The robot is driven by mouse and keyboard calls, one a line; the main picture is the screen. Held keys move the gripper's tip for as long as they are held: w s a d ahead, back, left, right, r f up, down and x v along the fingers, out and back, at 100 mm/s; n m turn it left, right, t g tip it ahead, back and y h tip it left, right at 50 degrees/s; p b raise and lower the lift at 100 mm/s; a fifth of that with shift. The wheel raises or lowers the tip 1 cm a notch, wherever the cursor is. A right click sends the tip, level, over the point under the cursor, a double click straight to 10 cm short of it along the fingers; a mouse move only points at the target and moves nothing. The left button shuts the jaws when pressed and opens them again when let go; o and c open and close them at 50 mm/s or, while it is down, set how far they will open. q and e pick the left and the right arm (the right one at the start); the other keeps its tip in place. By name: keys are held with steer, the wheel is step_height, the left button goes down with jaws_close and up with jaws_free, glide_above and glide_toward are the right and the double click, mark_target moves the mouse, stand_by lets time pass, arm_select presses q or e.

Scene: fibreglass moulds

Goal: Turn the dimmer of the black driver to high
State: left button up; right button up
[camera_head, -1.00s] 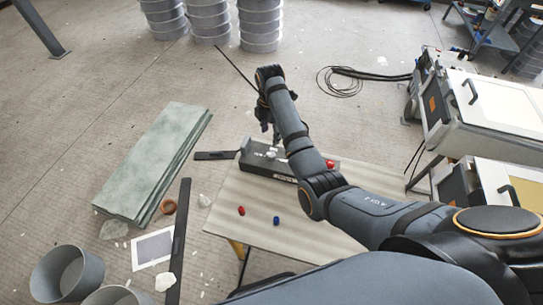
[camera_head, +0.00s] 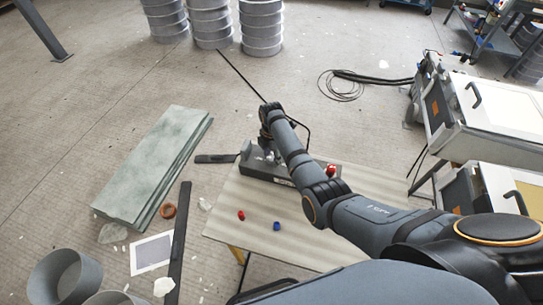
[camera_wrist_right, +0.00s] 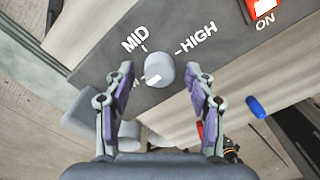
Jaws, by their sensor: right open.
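The black driver (camera_head: 262,171) lies on the table near its far edge, partly covered by my right arm. In the right wrist view its dark top (camera_wrist_right: 105,72) carries a pale round dimmer knob (camera_wrist_right: 160,70) and the words MID and HIGH. A third label at the left is mostly hidden. The knob's white mark sits at its lower left, away from HIGH. My right gripper (camera_wrist_right: 161,76) is open, with one fingertip on each side of the knob; I cannot tell whether they touch it. In the head view this gripper (camera_head: 268,150) is over the driver. My left gripper is out of view.
A red switch (camera_wrist_right: 262,8) marked ON is on the driver's top. A red piece (camera_head: 241,215) and a blue piece (camera_head: 277,225) lie on the table (camera_head: 235,240). Green-grey boards (camera_head: 150,165) lie on the floor at left. White-topped equipment (camera_head: 500,100) stands at right.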

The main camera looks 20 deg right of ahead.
steer(key=c, duration=1.1)
steer(key=shift+c, duration=0.2)
